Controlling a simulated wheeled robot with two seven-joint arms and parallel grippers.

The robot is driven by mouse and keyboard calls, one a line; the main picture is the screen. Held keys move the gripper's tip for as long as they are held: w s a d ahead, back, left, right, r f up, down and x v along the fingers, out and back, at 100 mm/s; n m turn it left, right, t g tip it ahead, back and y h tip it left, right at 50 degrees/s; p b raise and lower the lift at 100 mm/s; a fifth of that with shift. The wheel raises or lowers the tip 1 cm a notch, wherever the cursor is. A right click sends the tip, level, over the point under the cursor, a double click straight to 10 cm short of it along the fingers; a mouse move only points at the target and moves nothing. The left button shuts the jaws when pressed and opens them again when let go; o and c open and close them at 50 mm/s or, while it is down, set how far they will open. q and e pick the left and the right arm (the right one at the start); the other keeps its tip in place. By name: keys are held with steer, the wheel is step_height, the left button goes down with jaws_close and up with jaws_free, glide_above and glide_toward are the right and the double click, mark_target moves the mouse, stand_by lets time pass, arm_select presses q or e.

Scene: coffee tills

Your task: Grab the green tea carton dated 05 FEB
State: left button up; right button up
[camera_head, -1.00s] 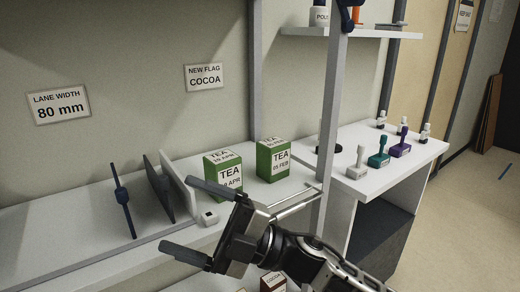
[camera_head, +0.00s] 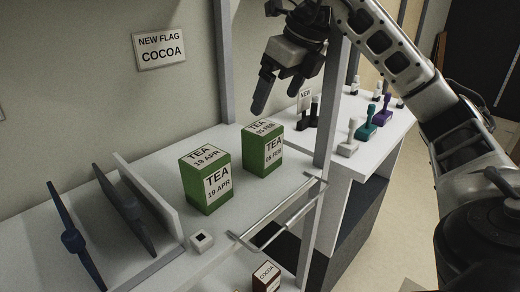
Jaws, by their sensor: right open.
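The green tea carton labelled 05 FEB (camera_head: 262,150) stands upright on the white shelf. A second green tea carton, labelled 19 APR (camera_head: 206,177), stands to its left and nearer to me. A gap shows between the two. My right gripper (camera_head: 277,99) is open and empty, its dark fingers pointing down above the 05 FEB carton, apart from it. My left gripper is not in view.
A small white block (camera_head: 202,240) sits near the front edge. A metal post (camera_head: 328,120) rises right of the cartons. A cocoa carton (camera_head: 265,277) is below. Stamps (camera_head: 367,124) stand on the side counter.

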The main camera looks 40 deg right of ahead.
mark_target(263, 128)
steer(key=x, duration=0.6)
steer(key=shift+w+f+b, duration=0.2)
steer(key=shift+b, duration=0.15)
steer(key=shift+x, duration=2.65)
steer(key=shift+w+d+r, duration=0.1)
steer(key=c, duration=1.1)
